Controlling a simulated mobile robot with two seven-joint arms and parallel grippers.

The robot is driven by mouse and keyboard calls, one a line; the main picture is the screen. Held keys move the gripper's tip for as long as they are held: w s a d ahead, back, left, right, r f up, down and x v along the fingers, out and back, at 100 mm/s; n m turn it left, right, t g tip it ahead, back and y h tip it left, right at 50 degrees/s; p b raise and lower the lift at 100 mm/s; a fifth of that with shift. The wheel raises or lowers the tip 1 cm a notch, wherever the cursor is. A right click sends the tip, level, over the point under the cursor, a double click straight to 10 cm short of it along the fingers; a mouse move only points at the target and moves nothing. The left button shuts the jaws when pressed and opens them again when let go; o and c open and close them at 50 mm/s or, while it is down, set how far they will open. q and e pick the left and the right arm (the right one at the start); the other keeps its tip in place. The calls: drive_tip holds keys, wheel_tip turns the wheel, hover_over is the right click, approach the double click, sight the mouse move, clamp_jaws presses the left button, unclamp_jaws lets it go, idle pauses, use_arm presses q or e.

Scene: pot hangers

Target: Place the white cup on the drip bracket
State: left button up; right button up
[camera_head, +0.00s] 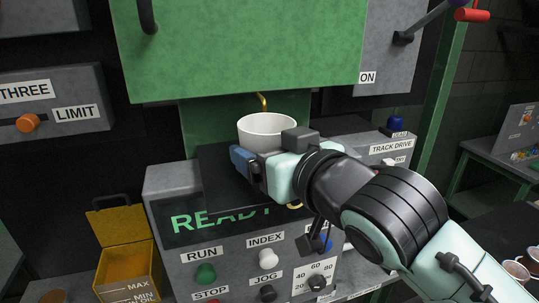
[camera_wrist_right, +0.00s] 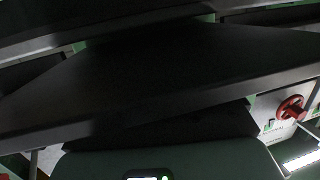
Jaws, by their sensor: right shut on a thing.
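The white cup (camera_head: 266,124) is upright in the head view, just below a small brass spout (camera_head: 262,102) on the green machine. My right gripper (camera_head: 250,163) reaches in from the right and is shut on the cup. The gripper hides the cup's lower part. A dark flat plate (camera_head: 222,190), which looks like the drip bracket, shows below and behind the gripper. I cannot tell whether the cup touches it. The right wrist view is mostly dark surfaces, and the cup cannot be made out there. My left gripper is not in view.
A grey control panel (camera_head: 180,240) with labelled knobs stands below the plate. The green machine housing (camera_head: 240,45) hangs close above the cup. A yellow bin (camera_head: 125,260) is at the lower left. A red handwheel (camera_wrist_right: 291,108) shows in the right wrist view.

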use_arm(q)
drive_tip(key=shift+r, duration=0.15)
use_arm(e)
drive_tip(key=shift+s+r, duration=0.1)
drive_tip(key=shift+f, duration=0.25)
drive_tip(key=o, duration=0.9)
drive_tip(key=shift+r, duration=0.3)
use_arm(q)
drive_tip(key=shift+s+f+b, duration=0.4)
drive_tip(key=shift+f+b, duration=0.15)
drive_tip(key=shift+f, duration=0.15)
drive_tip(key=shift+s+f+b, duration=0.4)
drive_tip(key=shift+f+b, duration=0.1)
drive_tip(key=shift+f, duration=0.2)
use_arm(e)
drive_tip(key=v, duration=1.2)
drive_tip(key=shift+f, duration=0.1)
